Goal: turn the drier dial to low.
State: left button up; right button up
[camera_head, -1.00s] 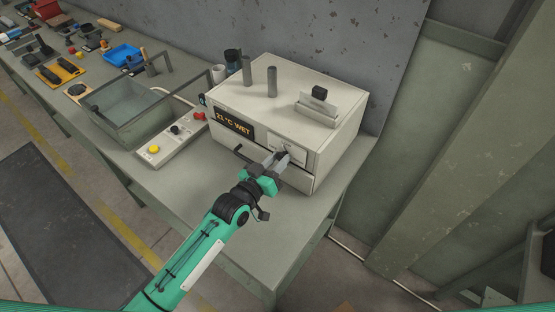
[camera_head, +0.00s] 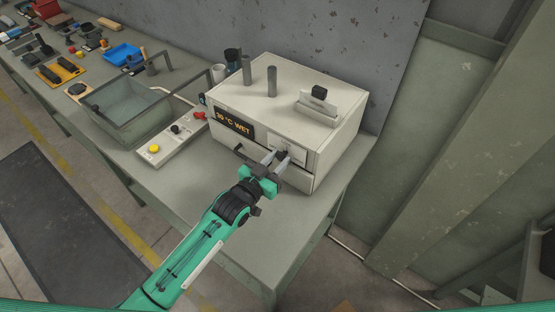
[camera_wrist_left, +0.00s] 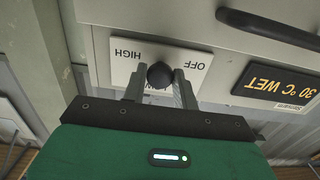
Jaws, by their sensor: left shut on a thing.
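The drier is a cream box (camera_head: 330,158) on the bench, with a dark display (camera_head: 234,124) reading 30 °C WET. Its dial is a black round knob (camera_wrist_left: 160,75) on a white plate (camera_wrist_left: 126,58). HIGH and OFF are legible, upside down in the left wrist view; a third label is mostly hidden behind the knob and fingers. My left gripper (camera_head: 274,158) is at the drier front, its fingers on either side of the knob and shut on it; the fingers also show in the left wrist view (camera_wrist_left: 160,82). I cannot read the dial's pointer. My right gripper is not in view.
A black handle (camera_wrist_left: 268,25) sticks out of the drier front beside the dial plate. The bench (camera_head: 275,225) is clear in front of the drier.

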pick_arm(q)
jog(key=o, duration=1)
jog(key=shift+c, duration=0.2)
jog(key=shift+s+a, duration=0.1)
jog(key=shift+s+a+f, duration=0.1)
jog(key=shift+s+a, duration=0.05)
jog(key=shift+s, duration=0.1)
jog(key=b+v, duration=0.3)
jog(key=v, duration=1)
jog(key=shift+b, duration=0.35)
